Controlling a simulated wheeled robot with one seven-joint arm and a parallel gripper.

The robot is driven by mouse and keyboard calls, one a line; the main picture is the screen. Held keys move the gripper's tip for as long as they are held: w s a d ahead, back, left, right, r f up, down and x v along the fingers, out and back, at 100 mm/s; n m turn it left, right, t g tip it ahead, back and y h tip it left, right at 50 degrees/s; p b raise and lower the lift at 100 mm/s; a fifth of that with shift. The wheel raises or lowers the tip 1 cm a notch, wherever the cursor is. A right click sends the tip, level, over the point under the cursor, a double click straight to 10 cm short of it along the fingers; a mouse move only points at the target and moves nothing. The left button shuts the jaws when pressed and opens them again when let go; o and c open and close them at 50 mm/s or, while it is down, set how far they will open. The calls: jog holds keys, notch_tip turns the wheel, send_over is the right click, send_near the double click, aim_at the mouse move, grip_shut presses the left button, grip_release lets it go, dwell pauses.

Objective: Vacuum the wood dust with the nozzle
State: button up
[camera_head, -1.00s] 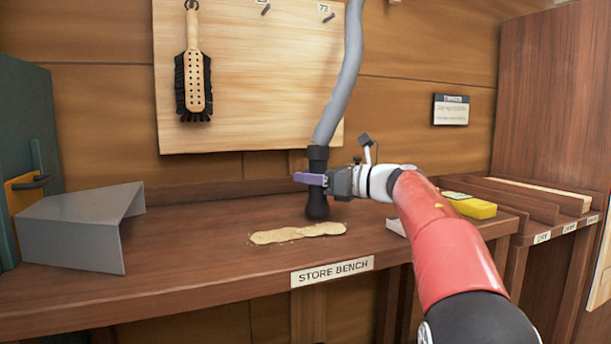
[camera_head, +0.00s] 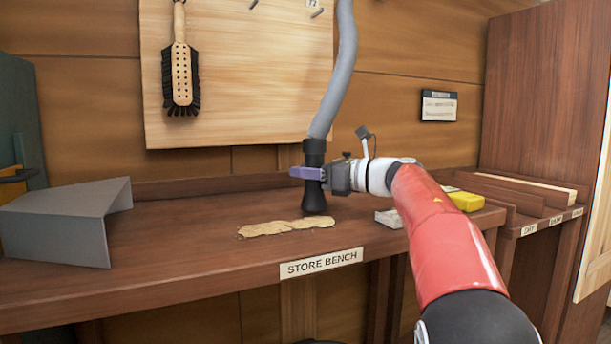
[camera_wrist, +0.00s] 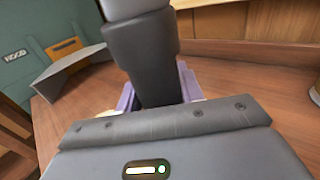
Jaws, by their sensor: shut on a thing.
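The black nozzle (camera_head: 314,196) hangs on a grey hose (camera_head: 343,75) that comes down from above. My gripper (camera_head: 307,173) is shut on the nozzle's upper part, with its purple fingers around it. The nozzle is about upright, its wide mouth at or just above the bench top; I cannot tell if it touches. The wood dust (camera_head: 285,227) is a flat pale strip on the bench, just left of and in front of the nozzle mouth. In the wrist view the dark nozzle (camera_wrist: 143,60) stands between the purple fingers (camera_wrist: 188,85) and hides most of the dust.
The store bench (camera_head: 190,262) carries a grey bent-metal cover (camera_head: 65,222) at left. A yellow block (camera_head: 466,200) and a small pale block (camera_head: 391,217) lie right of the nozzle, near my arm. Wooden slots (camera_head: 520,195) are at far right. A brush (camera_head: 181,75) hangs on the board behind.

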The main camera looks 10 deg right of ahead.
jog(key=shift+s+d+b, duration=0.2)
jog(key=shift+s+b, duration=0.35)
jog(key=shift+s, duration=0.25)
jog(key=shift+s+d+b, duration=0.25)
jog(key=shift+s+b, duration=0.25)
jog(key=shift+s, duration=0.25)
jog(key=shift+s+d+b, duration=0.2)
jog(key=shift+s+b, duration=0.35)
jog(key=shift+s, duration=0.25)
jog(key=shift+s+a+b, duration=0.35)
jog(key=shift+a+b, duration=0.1)
jog(key=shift+a, duration=0.8)
jog(key=shift+s+a+b, duration=0.35)
jog(key=shift+a+b, duration=0.15)
jog(key=shift+a, duration=0.75)
jog(key=shift+s+a+b, duration=0.35)
jog(key=shift+a+b, duration=0.1)
jog(key=shift+a, duration=0.8)
jog(key=shift+s+a+b, duration=0.15)
jog(key=shift+s+a, duration=0.2)
jog(key=shift+a, duration=0.9)
jog(key=shift+s+a+b, duration=0.15)
jog(key=shift+s+a, duration=0.2)
jog(key=shift+a, duration=0.85)
jog(key=shift+s+a+b, duration=0.15)
jog(key=shift+s+a, duration=0.2)
jog(key=shift+a, duration=0.9)
jog(key=shift+r, duration=0.1)
